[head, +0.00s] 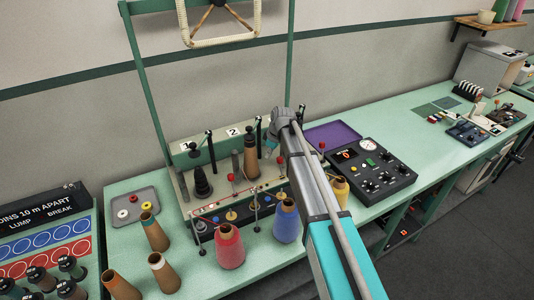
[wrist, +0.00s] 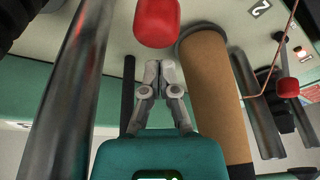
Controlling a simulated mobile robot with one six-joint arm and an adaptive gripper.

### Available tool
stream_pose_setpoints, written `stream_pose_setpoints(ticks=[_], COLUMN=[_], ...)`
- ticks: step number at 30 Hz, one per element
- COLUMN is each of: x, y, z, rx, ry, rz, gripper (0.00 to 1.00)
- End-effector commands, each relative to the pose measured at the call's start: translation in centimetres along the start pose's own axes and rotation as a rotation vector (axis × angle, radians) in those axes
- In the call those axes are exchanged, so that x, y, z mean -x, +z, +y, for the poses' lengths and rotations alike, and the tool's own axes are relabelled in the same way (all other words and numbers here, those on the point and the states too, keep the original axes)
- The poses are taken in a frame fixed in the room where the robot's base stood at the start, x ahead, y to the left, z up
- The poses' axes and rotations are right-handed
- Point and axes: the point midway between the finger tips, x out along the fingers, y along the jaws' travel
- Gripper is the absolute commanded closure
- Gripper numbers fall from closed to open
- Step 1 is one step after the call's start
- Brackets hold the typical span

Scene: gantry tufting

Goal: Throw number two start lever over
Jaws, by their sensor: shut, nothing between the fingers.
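The winder (head: 222,205) stands on the green bench with number plates along its back rail. The number two plate (head: 232,131) shows behind a brown cone (head: 250,160), and also at the top right of the wrist view (wrist: 261,8). A black upright lever (head: 258,132) stands just right of that plate. My gripper (wrist: 158,70) is shut and empty, beside the brown cone (wrist: 212,100). A red knob (wrist: 157,22) is just beyond its fingertips, apparently apart from them. Which part is the number two start lever I cannot tell for certain. My arm hides the winder's right end.
A second red knob (wrist: 288,88) is at the wrist view's right. Red (head: 229,246) and blue (head: 287,221) yarn cones stand in front. A black control box (head: 370,170) and purple tray (head: 332,135) are to the right. A green frame (head: 147,80) rises behind.

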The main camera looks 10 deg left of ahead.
Motion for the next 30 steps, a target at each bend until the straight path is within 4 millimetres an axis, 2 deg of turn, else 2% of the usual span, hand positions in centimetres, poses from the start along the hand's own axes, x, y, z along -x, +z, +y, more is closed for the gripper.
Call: stream_pose_setpoints(ticks=[1, 7, 30], x=[0.3, 0.8, 1.1], y=[0.7, 1.9, 2.9], z=[-0.1, -0.1, 0.2], rx=[-0.002, 0.001, -0.003], ry=[0.001, 0.0, 0.015], rz=[0.0, 0.0, 0.02], gripper=[1.0, 1.0, 1.0])
